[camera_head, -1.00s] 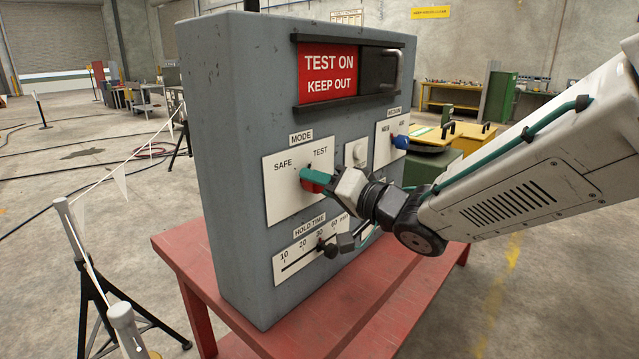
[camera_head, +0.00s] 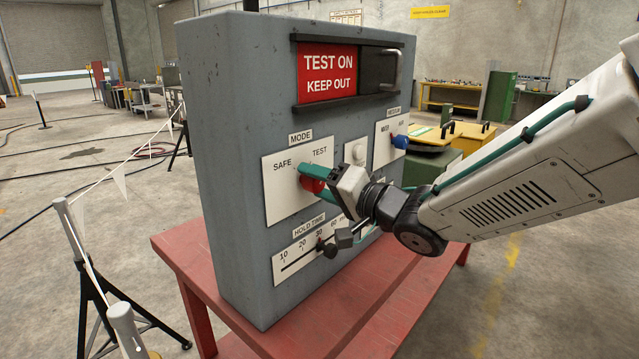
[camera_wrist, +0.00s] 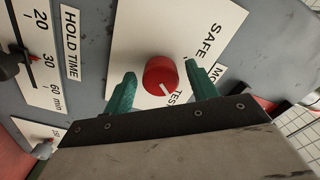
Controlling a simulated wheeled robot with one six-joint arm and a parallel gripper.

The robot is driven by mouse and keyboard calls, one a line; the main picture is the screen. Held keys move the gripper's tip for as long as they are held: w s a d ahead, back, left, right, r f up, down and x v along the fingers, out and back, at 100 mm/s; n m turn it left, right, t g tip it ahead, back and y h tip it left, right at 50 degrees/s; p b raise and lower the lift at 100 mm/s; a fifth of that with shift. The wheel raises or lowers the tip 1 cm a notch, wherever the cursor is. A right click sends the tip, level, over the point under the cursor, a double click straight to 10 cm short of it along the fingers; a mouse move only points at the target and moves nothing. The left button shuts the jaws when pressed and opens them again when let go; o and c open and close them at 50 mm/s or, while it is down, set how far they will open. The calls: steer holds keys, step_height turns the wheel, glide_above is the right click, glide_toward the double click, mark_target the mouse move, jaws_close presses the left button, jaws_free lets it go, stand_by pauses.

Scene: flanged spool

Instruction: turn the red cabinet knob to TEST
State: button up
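The red cabinet knob (camera_head: 312,186) sits on the white MODE plate (camera_head: 283,195), marked SAFE at left and TEST at right. In the wrist view the knob (camera_wrist: 159,75) shows a white line pointing to the TEST lettering. My gripper (camera_wrist: 160,73) has its two green fingers on either side of the knob, with a visible gap on each side. In the head view my gripper (camera_head: 309,177) is at the knob, with one finger above it; the other finger is mostly hidden.
The grey cabinet (camera_head: 232,150) stands on a red table (camera_head: 185,262). Below the knob is the HOLD TIME slider (camera_head: 326,248); to the right are a white button (camera_head: 356,151) and a blue knob (camera_head: 401,142). A red TEST ON KEEP OUT sign (camera_head: 328,74) shows above.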

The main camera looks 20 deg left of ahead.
steer(key=v, duration=0.7)
steer(key=shift+d, duration=0.4)
steer(key=shift+s, duration=0.15)
